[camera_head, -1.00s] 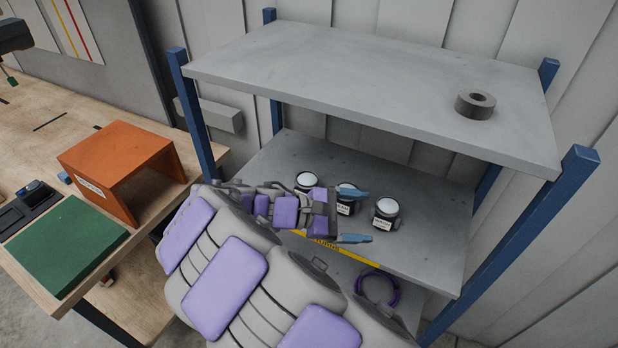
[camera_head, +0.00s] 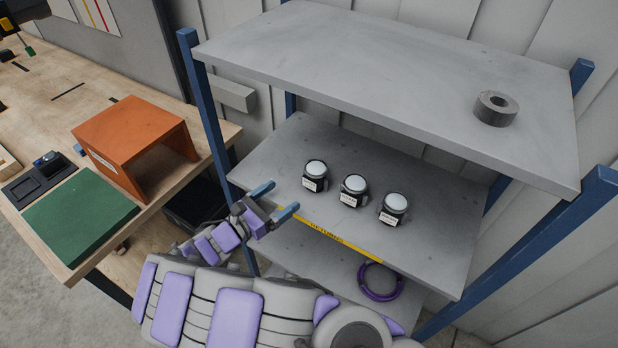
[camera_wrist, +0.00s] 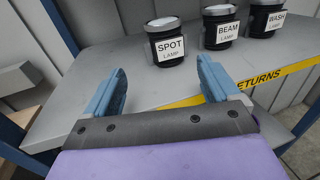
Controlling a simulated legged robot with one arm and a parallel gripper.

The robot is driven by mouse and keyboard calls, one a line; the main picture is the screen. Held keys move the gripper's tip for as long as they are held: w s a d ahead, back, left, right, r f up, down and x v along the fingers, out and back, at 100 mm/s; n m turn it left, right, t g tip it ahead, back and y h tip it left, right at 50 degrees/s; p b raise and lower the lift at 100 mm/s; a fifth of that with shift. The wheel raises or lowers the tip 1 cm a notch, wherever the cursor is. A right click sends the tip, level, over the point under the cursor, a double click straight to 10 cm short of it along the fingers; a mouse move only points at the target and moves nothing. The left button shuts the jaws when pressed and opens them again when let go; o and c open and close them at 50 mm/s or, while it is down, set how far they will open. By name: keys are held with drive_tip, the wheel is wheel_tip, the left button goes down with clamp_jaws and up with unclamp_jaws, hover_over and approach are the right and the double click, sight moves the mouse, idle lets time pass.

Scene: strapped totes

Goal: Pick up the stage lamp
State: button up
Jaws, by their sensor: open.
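Three black lamps with pale round tops stand in a row on the middle shelf (camera_head: 262,160). In the wrist view their labels read SPOT lamp (camera_wrist: 166,42), BEAM lamp (camera_wrist: 221,28) and WASH lamp (camera_wrist: 266,20). In the head view the SPOT lamp (camera_head: 315,176) is leftmost, the BEAM lamp (camera_head: 353,190) is in the middle and the WASH lamp (camera_head: 393,208) is rightmost. No label says "stage". My gripper (camera_head: 275,201) is open and empty at the shelf's front left edge, apart from the lamps. In the wrist view its blue fingers (camera_wrist: 162,92) point toward the SPOT lamp.
A yellow RETURNS strip (camera_head: 338,237) runs along the shelf's front edge. The upper shelf (camera_head: 380,70) overhangs the lamps and holds a grey ring (camera_head: 495,108). A purple ring (camera_head: 379,282) lies below. A workbench with an orange open box (camera_head: 130,140) and green block (camera_head: 80,222) is at left.

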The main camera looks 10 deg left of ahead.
sight(306, 180)
drive_tip(key=w+d, duration=0.1)
drive_tip(key=d, duration=0.1)
drive_tip(key=w+d, duration=0.1)
drive_tip(key=w, duration=0.1)
drive_tip(key=w+d+b, duration=0.1)
drive_tip(key=w+d, duration=0.1)
drive_tip(key=shift+d+r, duration=0.25)
drive_tip(key=shift+d, duration=0.05)
drive_tip(key=shift+w+a, duration=0.1)
drive_tip(key=shift+w, duration=0.15)
drive_tip(key=shift+w+a+f, duration=0.15)
drive_tip(key=shift+w+a, duration=0.2)
drive_tip(key=shift+a, duration=0.1)
drive_tip(key=x, duration=0.1)
drive_tip(key=b+x, duration=0.1)
drive_tip(key=x, duration=0.2)
drive_tip(key=shift+d+b, duration=0.35)
drive_tip(key=shift+d, duration=0.25)
drive_tip(key=shift+w+d, duration=0.3)
drive_tip(key=shift+d, duration=0.05)
drive_tip(key=shift+s+a, duration=0.1)
drive_tip(key=shift+a, duration=0.65)
drive_tip(key=c, duration=0.4)
drive_tip(key=shift+d, duration=0.3)
drive_tip(key=c, duration=0.8)
drive_tip(key=shift+c, duration=0.2)
